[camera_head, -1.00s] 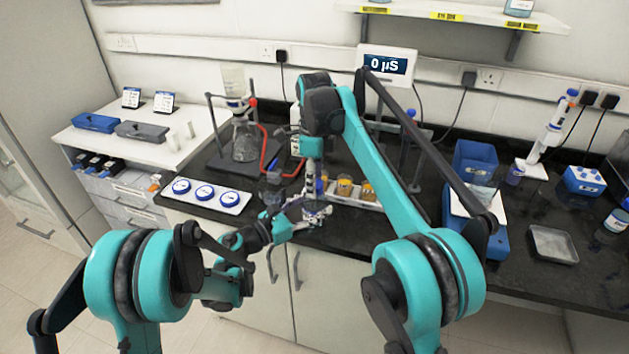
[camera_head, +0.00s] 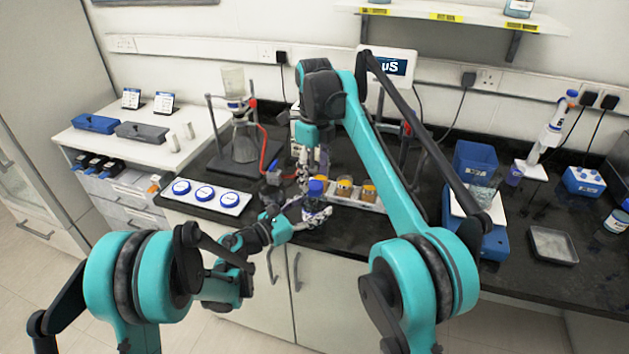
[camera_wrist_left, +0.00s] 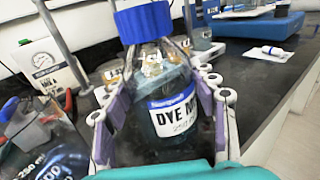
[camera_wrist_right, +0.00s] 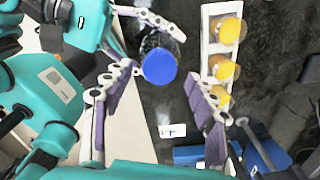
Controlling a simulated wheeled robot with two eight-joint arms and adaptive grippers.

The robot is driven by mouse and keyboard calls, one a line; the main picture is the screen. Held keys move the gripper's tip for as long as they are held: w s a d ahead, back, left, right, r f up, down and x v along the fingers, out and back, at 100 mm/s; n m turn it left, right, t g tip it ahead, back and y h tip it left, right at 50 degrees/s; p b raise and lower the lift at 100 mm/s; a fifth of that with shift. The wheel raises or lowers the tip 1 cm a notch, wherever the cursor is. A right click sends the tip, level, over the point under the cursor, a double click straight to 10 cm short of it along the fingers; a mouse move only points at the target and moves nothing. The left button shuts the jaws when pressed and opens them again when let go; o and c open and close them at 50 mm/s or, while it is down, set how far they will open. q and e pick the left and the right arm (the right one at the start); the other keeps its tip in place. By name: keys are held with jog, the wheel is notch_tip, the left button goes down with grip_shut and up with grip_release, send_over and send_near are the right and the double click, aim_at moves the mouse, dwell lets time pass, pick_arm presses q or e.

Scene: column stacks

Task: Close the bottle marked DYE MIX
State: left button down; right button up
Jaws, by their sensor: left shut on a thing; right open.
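The DYE MIX bottle (camera_wrist_left: 170,118) is a clear bottle of dark liquid with a white label. It stands upright at the bench's front edge in the head view (camera_head: 316,206). My left gripper (camera_head: 308,214) is shut around its body; its fingers flank the bottle in the left wrist view. A blue cap (camera_wrist_left: 143,20) sits on the bottle's top; how tight it is I cannot tell. The cap also shows in the head view (camera_head: 316,186) and the right wrist view (camera_wrist_right: 159,66). My right gripper (camera_wrist_right: 155,98) is open and empty, apart from the cap.
A white rack of amber-filled jars (camera_head: 352,192) stands just right of the bottle. A white tray with three round blue-rimmed pieces (camera_head: 204,195) lies to the left. A stand with a flask (camera_head: 244,145) is behind.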

jog(key=shift+r, duration=0.7)
jog(key=n, duration=0.4)
jog(key=shift+r, duration=0.25)
jog(key=n, duration=0.4)
jog(key=shift+r, duration=0.25)
jog(key=n, duration=0.7)
jog(key=shift+r, duration=0.4)
jog(key=n, duration=0.7)
jog(key=shift+r, duration=0.4)
jog(key=n, duration=0.4)
jog(key=shift+r+n, duration=0.25)
jog(key=shift+n, duration=0.15)
jog(key=n, duration=0.4)
jog(key=shift+r, duration=0.2)
